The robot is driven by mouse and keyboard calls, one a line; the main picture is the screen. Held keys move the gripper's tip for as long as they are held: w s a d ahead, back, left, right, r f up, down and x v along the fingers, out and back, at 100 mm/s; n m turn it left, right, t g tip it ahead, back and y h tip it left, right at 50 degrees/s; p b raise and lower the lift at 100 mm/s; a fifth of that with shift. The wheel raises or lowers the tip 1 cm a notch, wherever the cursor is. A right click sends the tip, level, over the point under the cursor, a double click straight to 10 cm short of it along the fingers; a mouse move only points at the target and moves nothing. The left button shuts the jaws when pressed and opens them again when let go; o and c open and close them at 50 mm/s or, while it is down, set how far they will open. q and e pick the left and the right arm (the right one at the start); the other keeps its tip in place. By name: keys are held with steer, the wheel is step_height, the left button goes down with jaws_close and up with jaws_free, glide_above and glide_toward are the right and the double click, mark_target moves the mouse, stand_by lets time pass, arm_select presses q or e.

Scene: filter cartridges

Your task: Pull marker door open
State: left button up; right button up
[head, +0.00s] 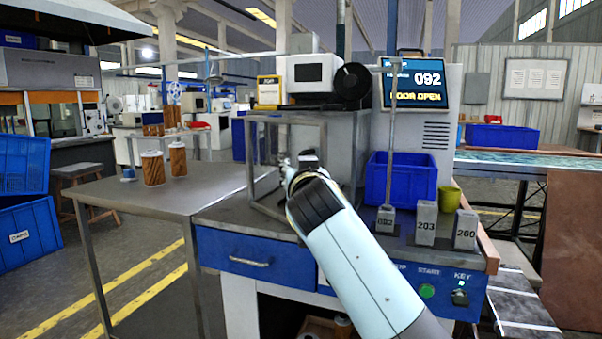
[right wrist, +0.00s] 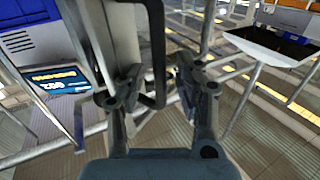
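The marker (head: 345,135) stands on the blue-fronted bench, and its screen (head: 415,88) reads 092 and DOOR OPEN. A grey-framed, see-through door (head: 262,119) shows at its left front; how far it stands open I cannot tell. My right gripper (head: 300,163) is at the door frame in the head view, partly hidden by my own wrist. In the right wrist view, the right gripper (right wrist: 160,85) has its fingers apart, with a dark handle bar (right wrist: 156,50) between them. Contact with the bar is not clear. My left gripper is not in view.
Blocks marked 092 (head: 385,219), 203 (head: 426,224) and 260 (head: 466,230) stand at the bench's right, by a blue bin (head: 400,182) and a green cup (head: 449,199). Orange cartridges (head: 153,169) stand on the grey table (head: 150,195) at left, whose front is clear.

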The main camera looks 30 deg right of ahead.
steer(key=v, duration=0.7)
steer(key=shift+s+a, duration=0.2)
steer(key=shift+s, duration=0.1)
